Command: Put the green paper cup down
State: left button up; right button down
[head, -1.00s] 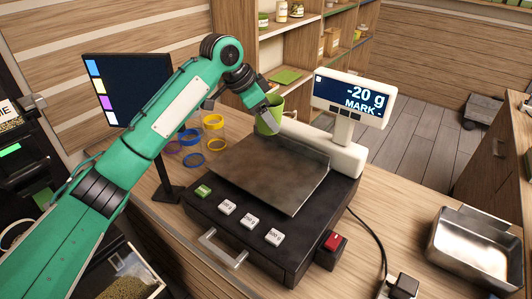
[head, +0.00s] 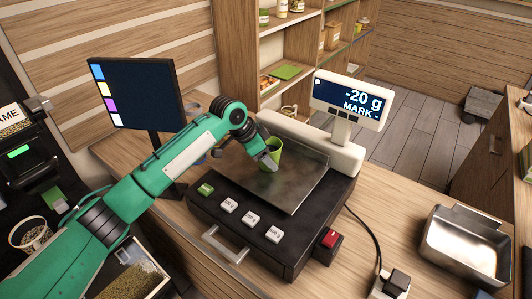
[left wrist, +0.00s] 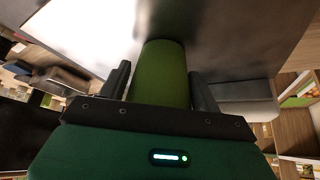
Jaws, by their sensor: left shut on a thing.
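The green paper cup (head: 277,151) is upright at the metal plate of the scale (head: 292,190) in the head view; I cannot tell whether its base touches the plate. My left gripper (head: 270,160) is shut on the cup from the near left side. In the left wrist view the cup (left wrist: 160,75) sits between the two fingers of my left gripper (left wrist: 158,88). The scale's display (head: 352,97) reads -20 g MARK. My right gripper is not in view.
A dark monitor (head: 138,92) stands behind my left arm. A steel tray (head: 468,245) lies at the right. A small red-buttoned box (head: 329,243) sits beside the scale. The counter right of the scale has free room.

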pick_arm(q)
jog(key=o, duration=1.1)
jog(key=shift+f, duration=0.1)
jog(key=shift+a+r, duration=0.15)
jog(key=shift+r, duration=0.25)
jog(key=b+v, duration=0.3)
jog(key=v, duration=0.8)
jog(key=shift+r, duration=0.15)
jog(key=shift+s, duration=0.1)
